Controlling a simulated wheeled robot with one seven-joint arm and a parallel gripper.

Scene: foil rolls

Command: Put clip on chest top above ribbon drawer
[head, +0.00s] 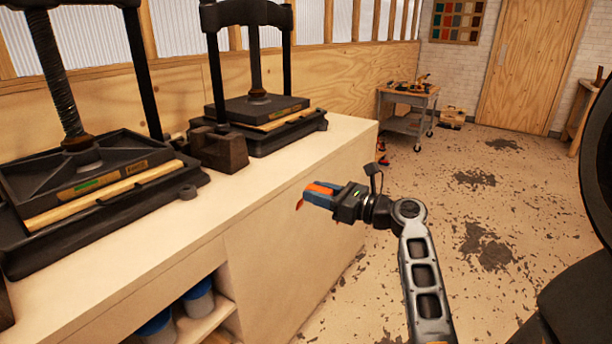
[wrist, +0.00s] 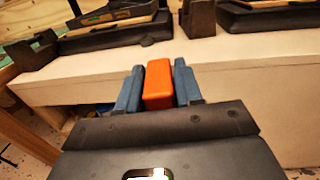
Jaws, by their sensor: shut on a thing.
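My gripper (head: 320,194) is shut on an orange clip (wrist: 158,85). In the wrist view the clip stands out between the two blue fingers. In the head view the clip shows as a small orange strip between the fingers. My gripper is in the air in front of the long pale bench, near its right end, apart from the surface. No chest and no ribbon drawer can be made out in either view.
A pale bench (head: 190,200) carries two black presses, one at the left (head: 85,175) and one further back (head: 265,108). A dark block (head: 222,150) sits between them. Blue-lidded tubs (head: 198,295) fill the shelf below. A grey cart (head: 405,110) stands far back.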

